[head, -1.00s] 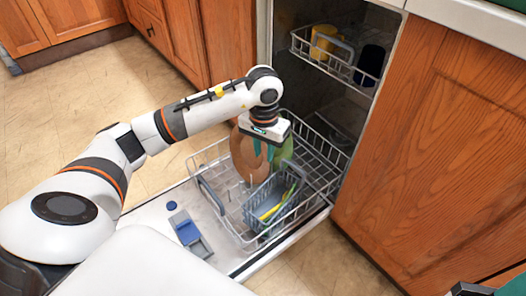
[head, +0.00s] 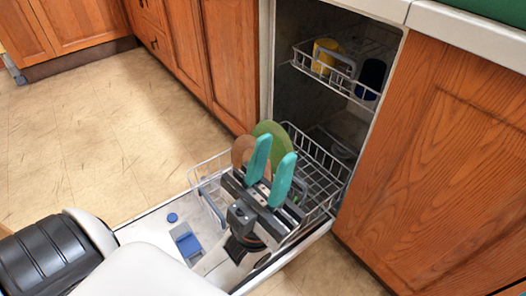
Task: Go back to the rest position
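My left gripper (head: 275,150) is in front of the dishwasher's pulled-out lower rack (head: 318,170), its teal fingers pointing up. The fingers stand apart with nothing held between them; the green plate shows behind the gap. The green plate (head: 270,131) and a brown plate (head: 241,150) stand in the lower rack, partly covered by the gripper. My gripper and wrist hide most of the cutlery basket. My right gripper is not in view.
The dishwasher door (head: 150,226) is folded down. The upper rack (head: 341,81) holds a yellow cup (head: 325,54) and a dark blue cup (head: 370,76). Wooden cabinets (head: 440,150) flank the dishwasher. The floor (head: 90,130) at the left is clear.

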